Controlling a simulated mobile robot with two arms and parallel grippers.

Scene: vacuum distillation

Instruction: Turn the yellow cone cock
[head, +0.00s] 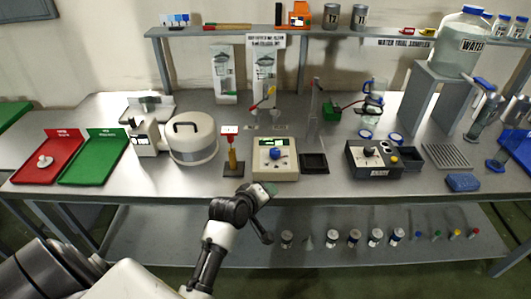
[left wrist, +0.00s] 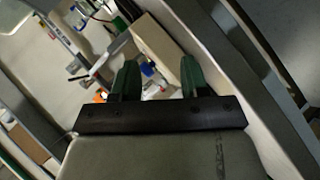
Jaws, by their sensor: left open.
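A small yellow part (head: 271,91) shows on the glassware at the back middle of the bench, near a red and green piece. It is too small to tell for certain that it is the cone cock. My left gripper (head: 265,190) is at the bench's front edge, in front of the cream control box (head: 263,168) with a blue knob, and well short of the glassware. In the left wrist view its two green fingers (left wrist: 158,76) are apart with nothing held between them. The blue knob (left wrist: 147,70) shows beyond the gap. My right gripper is in neither view.
A dark control box (head: 372,158) is to the right. Red (head: 62,172) and green (head: 105,172) trays lie at left. A water bottle (head: 458,45) stands on a raised stand.

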